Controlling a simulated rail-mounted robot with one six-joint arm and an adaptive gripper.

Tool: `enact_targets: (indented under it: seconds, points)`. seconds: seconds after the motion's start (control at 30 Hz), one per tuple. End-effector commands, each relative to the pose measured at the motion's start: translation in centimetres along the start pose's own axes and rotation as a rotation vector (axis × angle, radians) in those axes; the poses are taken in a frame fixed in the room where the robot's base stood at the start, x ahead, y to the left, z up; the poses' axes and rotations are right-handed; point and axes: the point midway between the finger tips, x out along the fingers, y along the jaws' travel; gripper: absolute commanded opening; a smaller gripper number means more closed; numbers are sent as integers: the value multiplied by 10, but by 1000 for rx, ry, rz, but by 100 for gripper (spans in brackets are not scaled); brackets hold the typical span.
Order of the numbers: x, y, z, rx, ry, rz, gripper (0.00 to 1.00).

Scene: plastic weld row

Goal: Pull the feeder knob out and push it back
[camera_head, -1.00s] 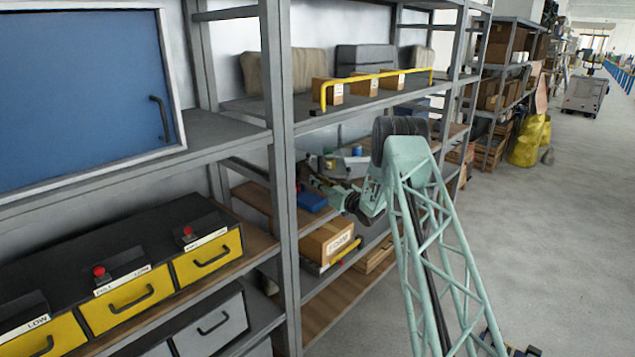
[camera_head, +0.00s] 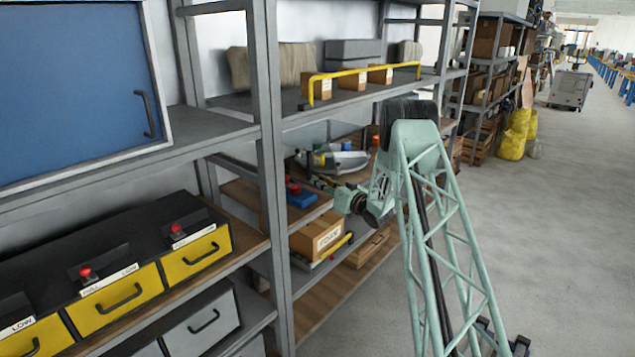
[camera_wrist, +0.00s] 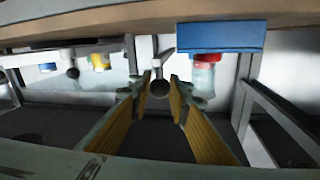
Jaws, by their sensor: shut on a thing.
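The feeder knob (camera_wrist: 160,90) is a small dark ball on a pale stem, in the middle of the wrist view. My gripper (camera_wrist: 161,84) has its two yellow-padded fingers on either side of the knob, shut on it at the tips. In the head view my gripper (camera_head: 320,181) reaches in from the aisle to the middle shelf, in front of a grey machine (camera_head: 341,161). The knob is too small and covered to make out there. How far it stands out of the feeder cannot be told.
A foam carton (camera_head: 316,239) lies on the shelf below. A shelf post (camera_head: 272,210) stands left. The aisle floor (camera_head: 560,220) is clear.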

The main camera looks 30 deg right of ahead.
Motion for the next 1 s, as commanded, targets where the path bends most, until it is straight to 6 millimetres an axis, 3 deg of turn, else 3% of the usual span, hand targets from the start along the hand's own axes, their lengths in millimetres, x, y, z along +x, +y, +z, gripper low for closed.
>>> enact_targets:
  seconds: [0.07, 0.1, 0.23, 0.67, 1.0]
  points:
    - [-2, 1, 3, 3, -4, 1, 0]
    - [-2, 1, 3, 3, -4, 1, 19]
    - [-2, 1, 3, 3, -4, 1, 30]
    - [-4, 1, 2, 2, -2, 1, 30]
    - [-31, 2, 1, 2, -2, 3, 30]
